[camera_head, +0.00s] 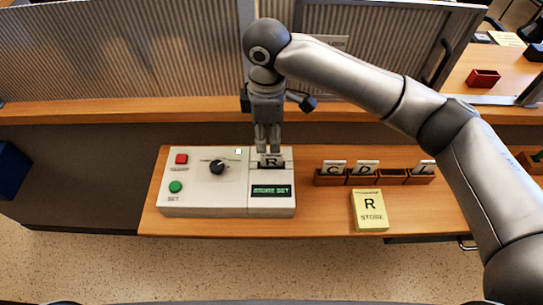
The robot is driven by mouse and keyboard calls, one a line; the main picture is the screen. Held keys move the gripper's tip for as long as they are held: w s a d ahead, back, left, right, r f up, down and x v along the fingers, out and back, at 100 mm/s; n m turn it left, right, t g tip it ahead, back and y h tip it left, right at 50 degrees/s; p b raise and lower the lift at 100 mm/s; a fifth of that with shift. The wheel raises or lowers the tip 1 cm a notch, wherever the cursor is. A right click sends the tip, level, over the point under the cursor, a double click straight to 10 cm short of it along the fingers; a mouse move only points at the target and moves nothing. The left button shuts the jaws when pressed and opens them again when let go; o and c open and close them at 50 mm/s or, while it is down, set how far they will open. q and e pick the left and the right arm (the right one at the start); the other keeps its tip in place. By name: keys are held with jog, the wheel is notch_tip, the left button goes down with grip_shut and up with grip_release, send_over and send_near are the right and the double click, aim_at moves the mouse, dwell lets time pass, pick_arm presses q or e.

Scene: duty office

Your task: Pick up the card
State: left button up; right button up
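A white card marked R (270,161) stands upright in the slot at the top right of a white control box (205,205). My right gripper (268,150) points down directly above this card, its tips at or very near the card's top edge. I cannot tell whether they grip it. Other cards marked C (335,167) and D (367,167) stand in a wooden holder (391,178) to the right, with one more partly readable card at its right end. My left gripper is not in view.
The box has a red button (181,159), a green button (175,187), a black knob (217,167) and a display (271,191) reading STORE SET. A yellow block marked R STORE (370,210) lies before the holder. A corrugated partition (120,55) stands behind.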

aim_at(272, 155)
jog(key=shift+f, duration=0.9)
jog(key=shift+w+f+p, duration=0.1)
jog(key=shift+f+p, duration=0.2)
jog(key=shift+f, duration=0.05)
jog(key=f+p, duration=0.1)
jog(key=f, duration=0.1)
jog(key=f+p, duration=0.1)
jog(key=f, duration=0.1)
jog(key=shift+d+f, duration=0.1)
jog(key=shift+d, duration=0.3)
jog(key=shift+f, duration=0.4)
jog(key=shift+c, duration=0.5)
jog(key=c, duration=0.5)
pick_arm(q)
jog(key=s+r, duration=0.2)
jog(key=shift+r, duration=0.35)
pick_arm(e)
grip_shut()
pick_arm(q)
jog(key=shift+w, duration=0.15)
